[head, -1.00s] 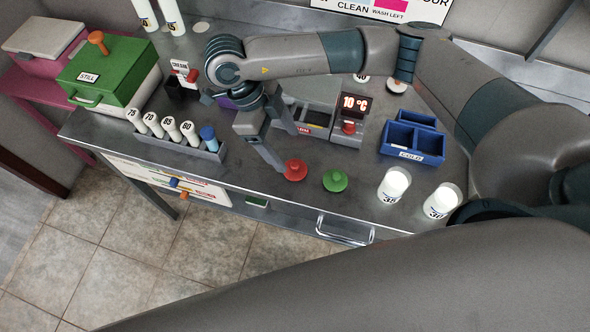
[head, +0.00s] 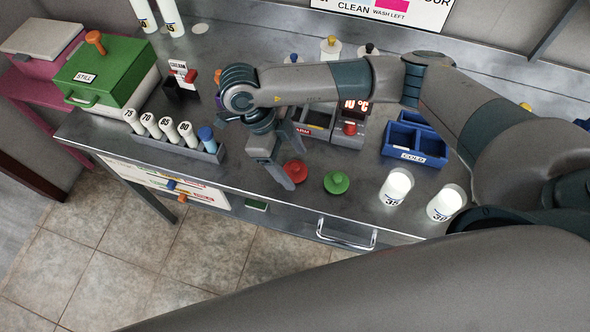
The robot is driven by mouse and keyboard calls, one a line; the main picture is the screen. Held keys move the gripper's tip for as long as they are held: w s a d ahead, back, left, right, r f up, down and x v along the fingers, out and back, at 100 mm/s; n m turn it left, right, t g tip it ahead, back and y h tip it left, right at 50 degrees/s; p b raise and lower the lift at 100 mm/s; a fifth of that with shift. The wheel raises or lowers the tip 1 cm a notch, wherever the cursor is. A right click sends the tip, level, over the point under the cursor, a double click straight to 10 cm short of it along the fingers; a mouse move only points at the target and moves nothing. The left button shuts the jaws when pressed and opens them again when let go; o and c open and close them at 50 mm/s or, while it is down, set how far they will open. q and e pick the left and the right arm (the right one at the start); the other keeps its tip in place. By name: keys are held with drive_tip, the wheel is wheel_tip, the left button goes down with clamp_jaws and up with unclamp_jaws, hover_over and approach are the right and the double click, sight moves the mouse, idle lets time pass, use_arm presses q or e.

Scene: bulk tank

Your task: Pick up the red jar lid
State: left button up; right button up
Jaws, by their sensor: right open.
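The red jar lid (head: 296,171), a flat disc with a knob, lies on the steel table (head: 300,215) near its front edge. My right gripper (head: 291,168) is open and reaches down from above. One finger ends at the lid's left side and covers a little of it; the other is behind, beyond the lid. I cannot tell whether the fingers touch the lid. My left gripper is not in view.
A green lid (head: 336,182) lies just right of the red one. Two white jars (head: 396,187) stand farther right. A blue divided bin (head: 414,143) is behind them. A rack of tubes (head: 197,151) is to the left. A temperature display unit (head: 350,124) stands behind.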

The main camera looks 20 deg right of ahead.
drive_tip(key=shift+x, duration=0.95)
drive_tip(key=c, duration=1.1)
drive_tip(key=shift+c, duration=0.2)
drive_tip(key=shift+r, duration=0.15)
